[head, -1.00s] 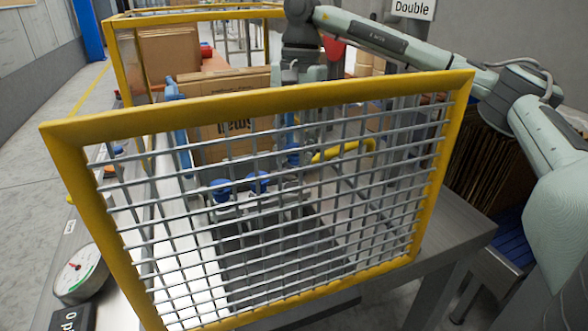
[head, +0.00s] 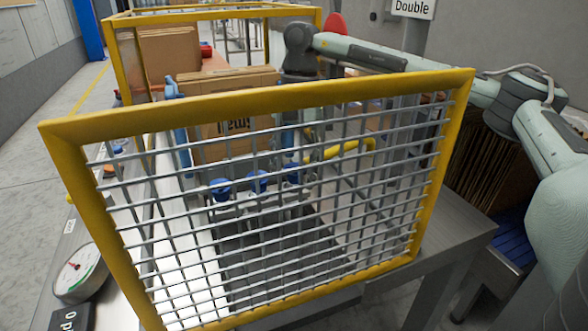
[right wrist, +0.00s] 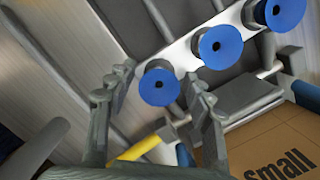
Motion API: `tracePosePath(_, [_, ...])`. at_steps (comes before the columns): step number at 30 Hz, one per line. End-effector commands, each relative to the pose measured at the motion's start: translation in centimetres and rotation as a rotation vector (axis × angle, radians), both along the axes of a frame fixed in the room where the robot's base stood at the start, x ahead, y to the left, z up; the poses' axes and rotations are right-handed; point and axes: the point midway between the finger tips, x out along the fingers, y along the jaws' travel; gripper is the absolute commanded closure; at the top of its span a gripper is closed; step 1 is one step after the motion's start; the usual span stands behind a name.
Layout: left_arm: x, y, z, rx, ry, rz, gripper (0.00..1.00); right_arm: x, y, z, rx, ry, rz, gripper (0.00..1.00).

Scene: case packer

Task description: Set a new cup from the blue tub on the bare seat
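Three blue suction cups show in a row on a pale bar (right wrist: 188,58) in the right wrist view: a near cup (right wrist: 160,87), a middle cup (right wrist: 219,47) and a far cup (right wrist: 285,12). The head view shows them through the mesh: the left cup (head: 220,189), the middle cup (head: 257,182) and the right cup (head: 291,172). My right gripper (right wrist: 158,82) is open, its fingers on either side of the near cup with gaps beside it. No bare seat is clearly visible. I cannot make out the blue tub. My left gripper is out of view.
A yellow-framed mesh guard (head: 255,98) stands in front of the cups. A printed cardboard box (head: 225,135) is behind them, also at the lower right of the wrist view (right wrist: 275,150). A yellow bent bar (head: 340,150) lies close to the right cup. A gauge (head: 80,272) is at lower left.

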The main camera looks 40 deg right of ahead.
Motion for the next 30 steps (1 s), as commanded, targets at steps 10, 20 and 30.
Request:
tracePosePath(10, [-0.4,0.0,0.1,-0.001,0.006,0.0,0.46,0.0,0.0,0.4,0.0,-0.001,0.0,0.46])
tracePosePath(20, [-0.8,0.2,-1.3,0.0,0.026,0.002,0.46,0.6,-0.7,6.3,0.001,-0.004,0.0,0.46])
tracePosePath(30, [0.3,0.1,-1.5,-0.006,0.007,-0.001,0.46,0.9,-1.4,11.7,0.0,0.0,0.0,0.46])
